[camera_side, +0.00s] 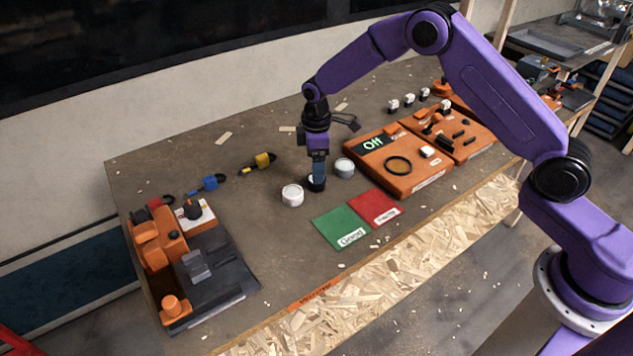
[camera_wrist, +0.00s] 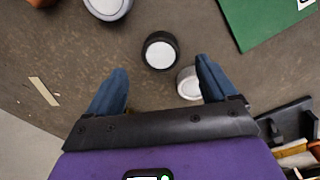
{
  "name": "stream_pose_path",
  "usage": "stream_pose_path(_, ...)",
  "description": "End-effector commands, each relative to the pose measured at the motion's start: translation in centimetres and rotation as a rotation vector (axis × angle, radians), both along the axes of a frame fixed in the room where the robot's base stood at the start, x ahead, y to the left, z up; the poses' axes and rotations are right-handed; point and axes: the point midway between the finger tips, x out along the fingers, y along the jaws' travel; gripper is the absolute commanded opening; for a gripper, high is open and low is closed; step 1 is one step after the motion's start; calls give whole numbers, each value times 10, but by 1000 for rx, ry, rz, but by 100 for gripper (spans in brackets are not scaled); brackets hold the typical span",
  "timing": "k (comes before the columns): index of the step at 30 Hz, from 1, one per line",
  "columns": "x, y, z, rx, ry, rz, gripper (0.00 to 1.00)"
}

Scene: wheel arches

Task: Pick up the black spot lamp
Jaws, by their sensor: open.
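The black spot lamp (camera_wrist: 160,50) stands upright on the table, a short black cylinder with a pale round face on top. In the wrist view it lies just beyond the fingertips, centred between their lines. In the side view the lamp (camera_side: 317,185) is directly below my gripper (camera_side: 318,176), which partly hides it. My gripper (camera_wrist: 162,72) points down, open and empty, with its blue fingers apart. I cannot tell how much height separates the fingertips from the lamp.
A white lamp (camera_side: 292,195) and a grey lamp (camera_side: 344,168) stand close on either side. The white lamp (camera_wrist: 187,84) is partly behind the right finger in the wrist view. Green (camera_side: 342,227) and red (camera_side: 374,206) mats lie in front; an orange panel (camera_side: 398,180) is to the right.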

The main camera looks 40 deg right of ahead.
Motion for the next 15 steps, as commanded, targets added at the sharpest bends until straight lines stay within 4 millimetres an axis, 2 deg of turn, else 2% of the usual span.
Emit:
stream_pose_path(5, 0, 0, -12, 0, 1, 1, 85)
stream_pose_path(12, 1, 2, -45, 0, 0, 0, 85)
stream_pose_path(15, 1, 2, -52, 0, -1, 0, 85)
